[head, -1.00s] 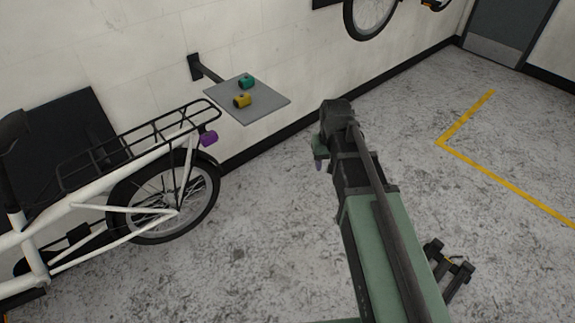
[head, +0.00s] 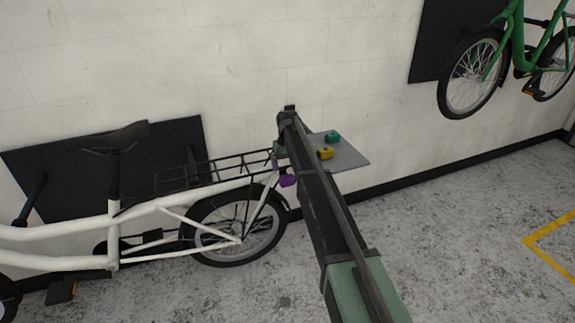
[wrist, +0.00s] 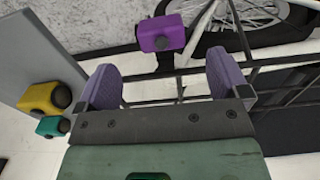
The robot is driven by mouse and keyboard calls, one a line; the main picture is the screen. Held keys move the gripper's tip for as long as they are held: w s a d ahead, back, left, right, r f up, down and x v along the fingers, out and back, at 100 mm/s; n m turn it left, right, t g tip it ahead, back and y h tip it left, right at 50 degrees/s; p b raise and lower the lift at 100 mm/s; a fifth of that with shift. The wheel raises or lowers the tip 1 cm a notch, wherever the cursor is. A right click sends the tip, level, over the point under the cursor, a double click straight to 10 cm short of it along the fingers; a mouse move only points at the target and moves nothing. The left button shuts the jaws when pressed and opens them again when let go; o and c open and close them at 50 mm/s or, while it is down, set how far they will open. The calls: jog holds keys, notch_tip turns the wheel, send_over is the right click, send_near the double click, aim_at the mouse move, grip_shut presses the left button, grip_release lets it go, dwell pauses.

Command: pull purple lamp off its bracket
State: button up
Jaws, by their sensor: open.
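The purple lamp (head: 288,181) hangs at the rear end of the white bike's black rack (head: 225,168), just left of my arm in the head view. In the wrist view, the purple lamp (wrist: 160,33) shows its boxy body and dark round end, with a dark bracket piece beside it. My gripper (wrist: 165,78) is open, its two greyish-purple fingers spread wide with nothing between them. The lamp lies beyond the fingertips, roughly in line with the gap and apart from them. In the head view my arm mostly hides the gripper.
A grey wall shelf (head: 350,155) holds a yellow lamp (head: 325,153) and a teal lamp (head: 333,137), close to the right of my arm. The white bike's rear wheel (head: 215,240) is below the rack. A green bike (head: 515,45) hangs at upper right. Floor at right is clear.

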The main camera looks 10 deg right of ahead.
aim_at(289, 182)
notch_tip(289, 182, down, 8)
jog(key=b, duration=0.6)
jog(key=shift+f+b, duration=0.2)
jog(key=shift+b, duration=0.1)
jog(key=shift+r, duration=0.1)
jog(key=shift+r, duration=0.1)
jog(key=shift+c, duration=0.2)
jog(key=c, duration=1)
jog(key=shift+s+d, duration=0.1)
jog(key=shift+s, duration=0.65)
